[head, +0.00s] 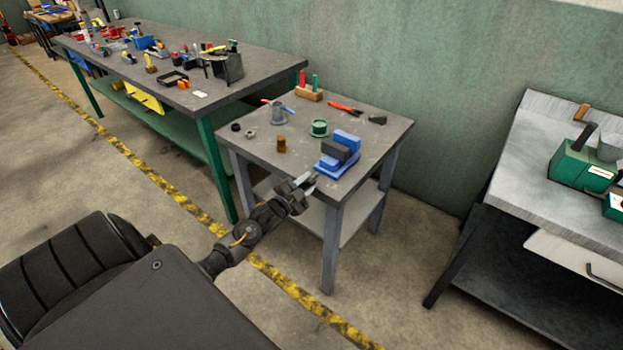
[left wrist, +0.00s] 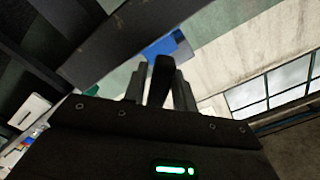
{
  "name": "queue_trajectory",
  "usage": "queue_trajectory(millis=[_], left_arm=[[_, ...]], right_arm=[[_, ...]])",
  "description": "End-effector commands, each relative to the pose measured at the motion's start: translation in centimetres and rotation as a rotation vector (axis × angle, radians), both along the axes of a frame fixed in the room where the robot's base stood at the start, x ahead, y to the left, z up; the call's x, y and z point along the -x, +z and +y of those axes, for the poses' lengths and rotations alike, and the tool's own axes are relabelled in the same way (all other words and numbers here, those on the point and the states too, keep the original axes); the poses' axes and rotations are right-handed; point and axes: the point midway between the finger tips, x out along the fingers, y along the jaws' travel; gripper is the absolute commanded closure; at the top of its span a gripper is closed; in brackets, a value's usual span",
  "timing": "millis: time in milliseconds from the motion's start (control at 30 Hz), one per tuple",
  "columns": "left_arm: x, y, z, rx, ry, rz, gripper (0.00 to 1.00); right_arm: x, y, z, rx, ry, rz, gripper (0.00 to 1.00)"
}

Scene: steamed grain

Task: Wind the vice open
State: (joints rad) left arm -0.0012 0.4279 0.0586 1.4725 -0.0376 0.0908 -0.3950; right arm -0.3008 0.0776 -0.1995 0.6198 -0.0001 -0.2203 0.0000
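The blue vice (head: 347,141) with a dark grey block-like part stands at the front edge of the small grey table. Its winding handle is not clear in the head view. My left gripper (head: 308,180) is just off that edge, in front of the vice and slightly to its left. Its two light fingertips are apart. In the left wrist view the left gripper (left wrist: 160,85) shows its fingers spread, with a dark upright bar between them; I cannot tell whether the bar is touched. A blue patch of the vice (left wrist: 164,46) shows beyond. My right gripper is out of view.
The small table (head: 255,153) also holds a brown cylinder (head: 281,145), a green-rimmed round part (head: 319,128), a grey flanged part (head: 278,115) and red-handled pliers (head: 344,108). A long cluttered bench (head: 140,70) is behind left; a metal bench (head: 520,170) stands right.

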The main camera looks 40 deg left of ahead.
Motion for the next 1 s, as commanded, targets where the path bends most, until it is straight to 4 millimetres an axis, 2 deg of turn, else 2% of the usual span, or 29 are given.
queue_trajectory(millis=[200,500,533,733,1000], left_arm=[[-1.9,0.0,0.0,0.000,-0.001,0.000,0.73],[-2.2,-0.1,0.0,0.000,-0.001,0.001,0.73],[-2.2,-0.1,0.0,0.000,-0.001,0.001,0.74],[-2.2,-0.1,0.0,0.000,-0.001,0.001,1.00],[-2.1,0.0,0.0,0.021,-0.001,0.001,1.00]], right_arm=[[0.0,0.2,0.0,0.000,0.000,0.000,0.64],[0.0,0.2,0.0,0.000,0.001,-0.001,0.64],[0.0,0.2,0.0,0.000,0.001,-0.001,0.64],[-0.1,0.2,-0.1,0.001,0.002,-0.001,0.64],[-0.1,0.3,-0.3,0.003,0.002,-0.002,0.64]])
